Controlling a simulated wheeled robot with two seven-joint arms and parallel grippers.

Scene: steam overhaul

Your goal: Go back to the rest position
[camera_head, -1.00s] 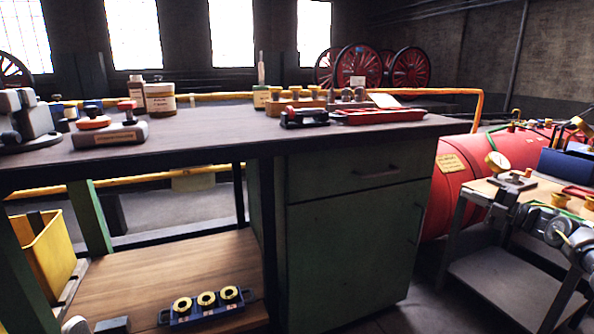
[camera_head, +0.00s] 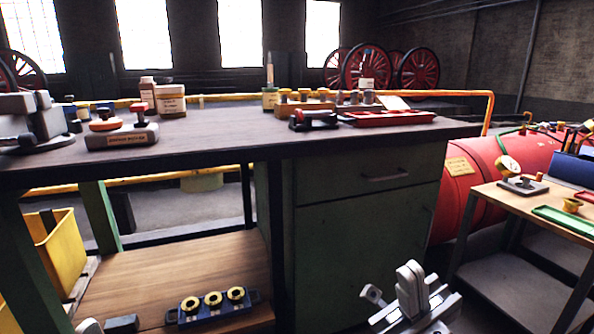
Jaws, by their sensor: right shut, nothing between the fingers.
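My right gripper (camera_head: 411,275) is at the bottom of the head view, right of centre. It is in front of the green cabinet (camera_head: 365,215) of the workbench and apart from it. Its fingers are together with nothing between them. My left gripper cannot be made out in this view.
The dark workbench top (camera_head: 240,135) carries a red tray (camera_head: 390,118), bottles and tools. A blue holder with several yellow rings (camera_head: 213,299) lies on the wooden lower shelf. A yellow bin (camera_head: 60,250) is at left. A small cart (camera_head: 490,195) and red tank (camera_head: 470,180) stand right.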

